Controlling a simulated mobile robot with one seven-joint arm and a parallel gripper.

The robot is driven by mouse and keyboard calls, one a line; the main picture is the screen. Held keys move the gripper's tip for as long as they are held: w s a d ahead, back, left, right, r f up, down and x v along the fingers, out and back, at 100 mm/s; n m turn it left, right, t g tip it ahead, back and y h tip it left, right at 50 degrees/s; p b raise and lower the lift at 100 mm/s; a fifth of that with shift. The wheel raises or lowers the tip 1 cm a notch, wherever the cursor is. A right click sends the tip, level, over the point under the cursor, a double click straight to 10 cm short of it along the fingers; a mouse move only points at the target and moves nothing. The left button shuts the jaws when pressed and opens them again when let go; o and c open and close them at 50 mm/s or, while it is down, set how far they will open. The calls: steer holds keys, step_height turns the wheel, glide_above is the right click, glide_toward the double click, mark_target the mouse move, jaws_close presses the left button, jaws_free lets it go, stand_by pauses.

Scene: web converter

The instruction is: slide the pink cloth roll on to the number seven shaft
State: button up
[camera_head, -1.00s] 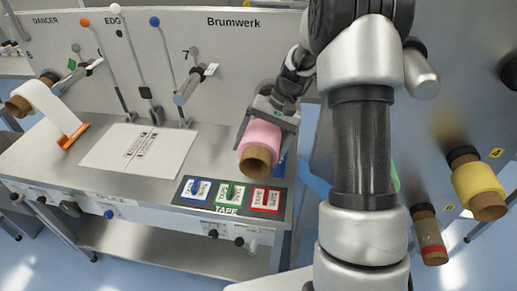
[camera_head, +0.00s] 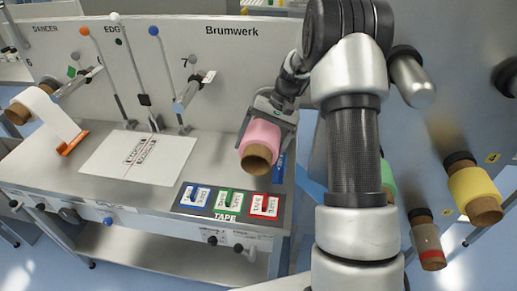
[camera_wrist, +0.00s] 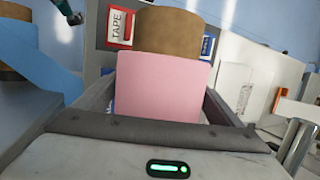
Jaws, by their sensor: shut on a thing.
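My gripper (camera_head: 268,116) is shut on the pink cloth roll (camera_head: 264,133) and holds it in the air near the right end of the bench. The roll's brown core (camera_head: 257,158) sticks out toward the camera. In the wrist view the pink roll (camera_wrist: 163,85) lies between the two jaws, with the brown core (camera_wrist: 174,32) beyond it. The number seven shaft (camera_head: 186,95) stands out from the grey panel, left of my gripper, under a small "7" mark. It looks bare, with a small white tag at its side. The roll is apart from the shaft.
A tape tray (camera_head: 229,216) with blue, green and red parts lies below the roll. A white printed sheet (camera_head: 110,158) lies on the bench. Rods with orange, white and blue knobs (camera_head: 153,31) stand left of the shaft. A yellow roll (camera_head: 474,184) hangs on the right panel.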

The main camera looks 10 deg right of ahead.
steer(key=shift+w+d, duration=0.25)
steer(key=shift+w, duration=0.45)
steer(key=shift+w+d+p, duration=0.3)
steer(key=shift+w, duration=0.45)
steer(key=shift+w+d+p, duration=0.3)
steer(key=shift+w+d, duration=0.05)
steer(key=shift+w, duration=0.45)
steer(key=shift+w+d+p, duration=0.3)
steer(key=shift+w, duration=0.45)
steer(key=shift+w+d+p, duration=0.15)
steer(key=shift+w+d, duration=0.2)
steer(key=shift+w, duration=0.4)
steer(key=shift+w+d+p, duration=0.15)
steer(key=shift+w+d, duration=0.15)
steer(key=shift+w, duration=0.45)
steer(key=o, duration=1.8)
